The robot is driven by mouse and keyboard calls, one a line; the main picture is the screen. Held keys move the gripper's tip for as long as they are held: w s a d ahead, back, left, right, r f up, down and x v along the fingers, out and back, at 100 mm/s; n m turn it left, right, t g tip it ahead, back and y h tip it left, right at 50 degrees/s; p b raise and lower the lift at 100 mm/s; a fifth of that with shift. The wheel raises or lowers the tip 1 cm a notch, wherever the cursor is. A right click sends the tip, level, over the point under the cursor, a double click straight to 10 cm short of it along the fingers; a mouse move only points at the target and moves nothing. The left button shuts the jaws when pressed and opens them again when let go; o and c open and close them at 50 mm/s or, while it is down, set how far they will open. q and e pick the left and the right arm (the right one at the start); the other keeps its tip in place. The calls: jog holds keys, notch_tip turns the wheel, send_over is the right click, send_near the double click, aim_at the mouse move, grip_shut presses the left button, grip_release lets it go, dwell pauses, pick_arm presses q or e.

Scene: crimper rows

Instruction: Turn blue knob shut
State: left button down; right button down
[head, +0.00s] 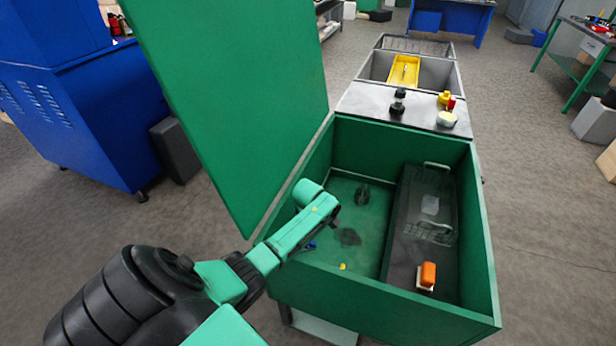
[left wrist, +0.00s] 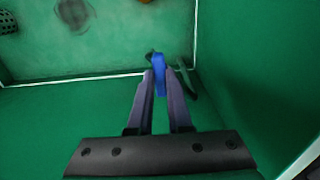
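The blue knob (left wrist: 159,76) shows in the left wrist view as a narrow blue handle near a corner of the green box. My left gripper (left wrist: 160,80) has one finger on each side of it, with no clear gap between the fingertips and the blue sides. In the head view my left arm reaches over the box's near left wall, and only a small bit of the blue knob (head: 311,245) shows beside it. The left fingertips are hidden there. How far the knob is turned cannot be told. My right gripper is in neither view.
The open green box (head: 482,235) has its large lid (head: 235,100) raised at the left. Inside are a dark case (head: 408,215) with handles, an orange block (head: 428,273) and a dark fitting (head: 362,194). A grey top (head: 370,103) with small items lies behind.

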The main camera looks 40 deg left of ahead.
pick_arm(q)
jog(key=shift+r+m+p, duration=0.15)
jog(key=shift+m+p, duration=0.55)
jog(key=shift+m, duration=0.1)
jog(key=shift+m+p, duration=0.8)
jog(key=shift+m, duration=0.4)
jog(key=m+p, duration=0.2)
jog(key=m, duration=0.3)
jog(key=m+p, duration=0.1)
jog(key=m, duration=0.3)
jog(key=shift+m, duration=2.4)
jog(key=c, duration=0.8)
grip_release()
jog(key=shift+c, duration=0.2)
